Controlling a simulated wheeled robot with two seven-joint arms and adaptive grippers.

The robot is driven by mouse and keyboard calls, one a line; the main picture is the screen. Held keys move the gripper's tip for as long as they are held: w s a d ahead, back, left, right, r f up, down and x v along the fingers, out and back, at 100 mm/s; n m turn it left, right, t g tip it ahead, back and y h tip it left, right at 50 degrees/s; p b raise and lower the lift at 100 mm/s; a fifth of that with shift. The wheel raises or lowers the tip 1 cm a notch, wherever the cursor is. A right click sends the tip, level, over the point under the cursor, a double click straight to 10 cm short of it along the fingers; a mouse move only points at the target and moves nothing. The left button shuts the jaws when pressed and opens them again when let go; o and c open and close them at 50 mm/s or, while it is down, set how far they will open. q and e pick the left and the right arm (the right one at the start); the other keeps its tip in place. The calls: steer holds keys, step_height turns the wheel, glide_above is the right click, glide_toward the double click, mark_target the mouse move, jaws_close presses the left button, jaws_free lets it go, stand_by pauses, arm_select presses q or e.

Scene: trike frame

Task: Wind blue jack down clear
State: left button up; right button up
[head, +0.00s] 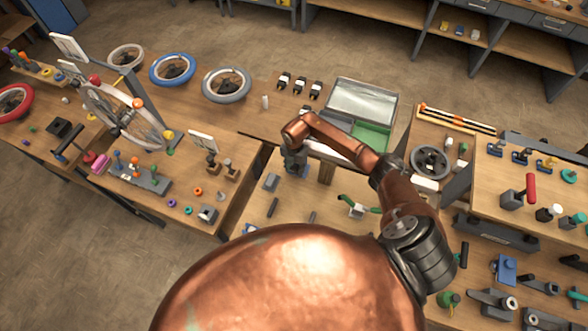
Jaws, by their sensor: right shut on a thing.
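My right arm reaches over the middle bench, and its last link bends down at the far end. My right gripper (296,163) is small and dark there, pointing down beside the front left of the open case. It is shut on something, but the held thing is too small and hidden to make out. I cannot pick out the blue jack for certain. A small grey device with green handles (356,208) lies right of the gripper. My left gripper is not in view.
An open case with a green compartment (371,135) stands behind my forearm. Small grey blocks (271,182) lie left of the gripper. The left bench holds wheels (227,84) and coloured parts. The right bench holds tools, including a red-handled one (530,187). Open floor separates the benches from the back shelves.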

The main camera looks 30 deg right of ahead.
steer(key=shift+w+d+g+h+b, duration=0.1)
steer(key=shift+w+g+h+b, duration=0.15)
steer(key=shift+g+h+b, duration=0.1)
steer(key=shift+w+b, duration=0.1)
steer(key=shift+b, duration=0.25)
steer(key=g+h+b, duration=0.1)
steer(key=b, duration=0.2)
steer(key=g+h+b, duration=0.2)
steer(key=b, duration=0.2)
steer(key=shift+w+f+g, duration=0.2)
steer(key=shift+g, duration=0.05)
steer(key=shift+a+g+h+b, duration=0.25)
steer(key=shift+h+b, duration=0.2)
steer(key=shift+b, duration=0.3)
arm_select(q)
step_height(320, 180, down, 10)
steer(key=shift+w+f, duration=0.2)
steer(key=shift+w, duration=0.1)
arm_select(e)
steer(key=shift+d+r, duration=0.1)
steer(key=shift+r, duration=0.1)
